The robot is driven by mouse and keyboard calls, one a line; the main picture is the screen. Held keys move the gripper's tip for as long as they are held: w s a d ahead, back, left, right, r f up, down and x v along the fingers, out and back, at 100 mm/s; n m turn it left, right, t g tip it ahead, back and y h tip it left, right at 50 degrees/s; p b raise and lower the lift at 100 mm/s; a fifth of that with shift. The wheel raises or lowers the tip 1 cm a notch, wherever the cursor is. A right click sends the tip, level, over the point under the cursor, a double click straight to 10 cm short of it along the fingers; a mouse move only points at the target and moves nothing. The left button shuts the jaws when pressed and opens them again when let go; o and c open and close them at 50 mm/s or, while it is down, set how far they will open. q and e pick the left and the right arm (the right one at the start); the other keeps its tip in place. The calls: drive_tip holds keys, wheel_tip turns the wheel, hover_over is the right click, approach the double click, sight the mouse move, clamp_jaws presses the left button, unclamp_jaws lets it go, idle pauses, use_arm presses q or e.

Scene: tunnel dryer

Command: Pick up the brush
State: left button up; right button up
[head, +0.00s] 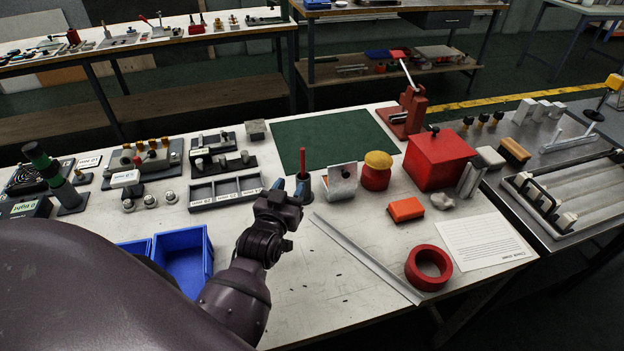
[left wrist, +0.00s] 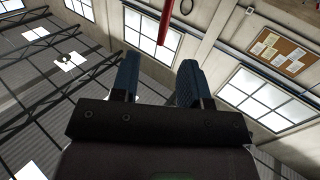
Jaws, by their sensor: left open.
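A red upright handle (head: 302,161), which looks like the brush, stands in a small dark holder (head: 308,190) near the middle of the table. Its lower end is hidden in the holder. My left gripper (head: 290,187) is just in front and to the left of it, with blue fingertips apart and nothing between them. In the left wrist view, the open fingers (left wrist: 156,82) point up towards the far wall, and the red handle (left wrist: 166,22) shows beyond the fingertips, between their lines. My right gripper is not in view.
A grey metal angle block (head: 341,182) and a red jar with a yellow lid (head: 376,171) stand right of the holder. A long metal strip (head: 365,258) and a red tape roll (head: 428,267) lie nearer. Blue bins (head: 186,262) are at left. A green mat (head: 335,140) lies clear behind.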

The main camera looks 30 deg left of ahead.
sight(302, 159)
use_arm(q)
drive_tip(key=x, duration=0.4)
drive_tip(key=shift+w+a+r, duration=0.15)
drive_tip(key=shift+w+a, duration=0.05)
drive_tip(key=shift+w, duration=0.15)
drive_tip(key=shift+a+b+x, duration=0.15)
drive_tip(key=shift+x, duration=1.4)
drive_tip(key=shift+a+b+x, duration=0.1)
drive_tip(key=shift+b+x, duration=0.05)
drive_tip(key=shift+x, duration=1.45)
drive_tip(key=shift+r, duration=0.2)
drive_tip(key=shift+s, duration=0.1)
clamp_jaws()
